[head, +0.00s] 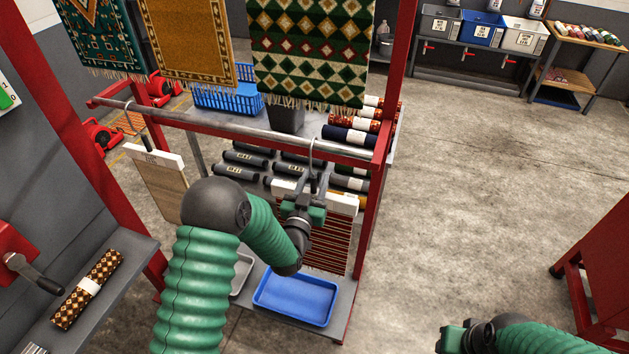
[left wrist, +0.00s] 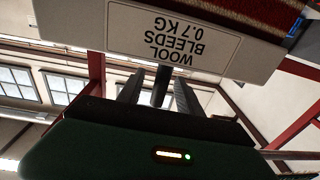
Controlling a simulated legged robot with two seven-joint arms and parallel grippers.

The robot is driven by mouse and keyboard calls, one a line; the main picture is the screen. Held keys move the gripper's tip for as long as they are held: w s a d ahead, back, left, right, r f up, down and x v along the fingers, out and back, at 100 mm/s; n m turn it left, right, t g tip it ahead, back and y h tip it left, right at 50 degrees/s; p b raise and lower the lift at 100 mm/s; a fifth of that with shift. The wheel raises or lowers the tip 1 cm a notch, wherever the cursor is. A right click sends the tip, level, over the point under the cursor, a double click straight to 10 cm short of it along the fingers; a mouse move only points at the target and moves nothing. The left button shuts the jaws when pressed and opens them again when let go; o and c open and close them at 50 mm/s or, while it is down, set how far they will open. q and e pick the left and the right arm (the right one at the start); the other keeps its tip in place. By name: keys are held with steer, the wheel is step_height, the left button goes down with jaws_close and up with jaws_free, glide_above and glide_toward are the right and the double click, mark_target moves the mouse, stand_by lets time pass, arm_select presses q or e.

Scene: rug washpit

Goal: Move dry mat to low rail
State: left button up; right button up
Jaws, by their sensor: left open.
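A red-and-dark striped mat (head: 330,243) hangs from a white hanger bar (head: 343,202), whose hook appears to be over the low grey rail (head: 240,130). In the left wrist view the bar's label (left wrist: 172,38) reads "WOOL BLEEDS 0.7 KG", upside down. My left gripper (head: 310,190) is at this hanger; in its wrist view its open fingers (left wrist: 158,88) stand on both sides of the dark stem. A beige mat (head: 160,188) hangs from another hanger at the rail's left end; its label is unreadable. My right gripper (head: 462,337) is at the bottom right, away from the rack; its jaws are unclear.
Three patterned rugs, one teal (head: 100,35), one gold (head: 192,45) and one green (head: 310,50), hang above the rail. Rolled mats (head: 355,135) lie on the shelf behind. A blue tray (head: 296,297) is below. Red posts (head: 385,150) flank the rack.

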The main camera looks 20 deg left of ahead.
arm_select(q)
steer(key=shift+f, duration=0.1)
steer(key=shift+s, duration=0.3)
steer(key=s+f+g, duration=0.2)
steer(key=s+g, duration=0.6)
steer(key=s, duration=0.8)
steer(key=s+f+g, duration=0.3)
steer(key=s+g, duration=0.5)
steer(key=s, duration=0.8)
steer(key=shift+a, duration=0.25)
steer(key=shift+w, duration=0.15)
